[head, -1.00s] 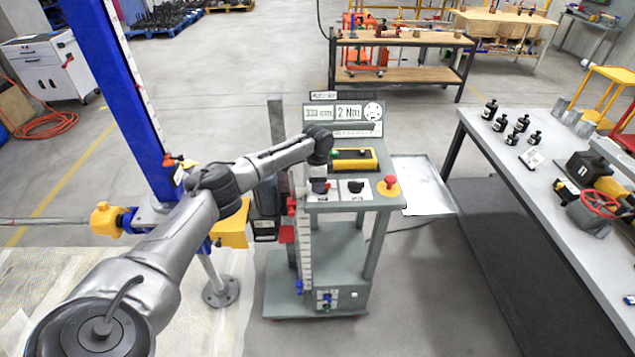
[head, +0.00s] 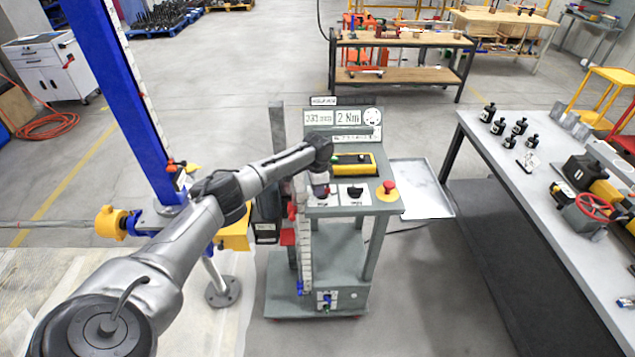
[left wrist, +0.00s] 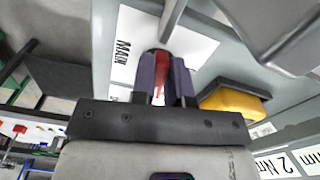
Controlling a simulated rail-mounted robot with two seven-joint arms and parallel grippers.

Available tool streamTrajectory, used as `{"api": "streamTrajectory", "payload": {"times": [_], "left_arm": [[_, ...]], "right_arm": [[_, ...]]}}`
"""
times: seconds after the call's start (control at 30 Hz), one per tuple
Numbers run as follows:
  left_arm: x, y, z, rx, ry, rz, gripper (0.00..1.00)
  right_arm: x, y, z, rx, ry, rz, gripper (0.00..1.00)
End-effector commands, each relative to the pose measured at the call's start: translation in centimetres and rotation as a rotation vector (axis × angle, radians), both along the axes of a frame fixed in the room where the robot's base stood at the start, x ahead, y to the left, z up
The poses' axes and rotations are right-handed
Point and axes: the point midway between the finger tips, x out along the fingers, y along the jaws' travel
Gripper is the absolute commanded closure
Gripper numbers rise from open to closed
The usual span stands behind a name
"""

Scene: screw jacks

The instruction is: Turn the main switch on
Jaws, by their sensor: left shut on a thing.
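The main switch shows in the left wrist view as a red handle (left wrist: 162,74) on a white plate (left wrist: 196,45) printed "MAIN". My left gripper (left wrist: 164,62) has its two dark purple fingers on either side of the red handle and is shut on it. In the head view my left gripper (head: 320,190) reaches down to the left side of the sloped console panel (head: 341,207), and it and my arm mostly hide the switch. Which way the switch points is hard to tell. My right gripper is not in view.
Beside the main switch are a black knob (head: 355,192), a red emergency button on yellow (head: 388,188) and a yellow box (head: 352,163). A display reads 2 Nm (head: 348,117).

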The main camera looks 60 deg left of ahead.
Motion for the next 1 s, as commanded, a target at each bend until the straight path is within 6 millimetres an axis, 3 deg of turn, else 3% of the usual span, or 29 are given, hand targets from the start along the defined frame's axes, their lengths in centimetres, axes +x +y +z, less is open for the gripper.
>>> {"api": "streamTrajectory", "payload": {"times": [0.03, 0.1, 0.4, 1.0], "left_arm": [[-0.1, -0.2, 0.7, -0.002, 0.003, 0.040, 1.00], [0.0, -0.3, 0.7, -0.003, 0.002, 0.105, 1.00], [-0.1, -0.8, 0.5, -0.003, 0.002, 0.392, 1.00], [0.3, -1.5, 0.3, -0.003, 0.001, 0.960, 1.00]], "right_arm": [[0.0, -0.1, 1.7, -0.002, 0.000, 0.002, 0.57], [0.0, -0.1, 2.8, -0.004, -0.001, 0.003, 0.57], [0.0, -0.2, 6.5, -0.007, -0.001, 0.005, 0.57], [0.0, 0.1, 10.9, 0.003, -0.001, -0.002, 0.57]]}}
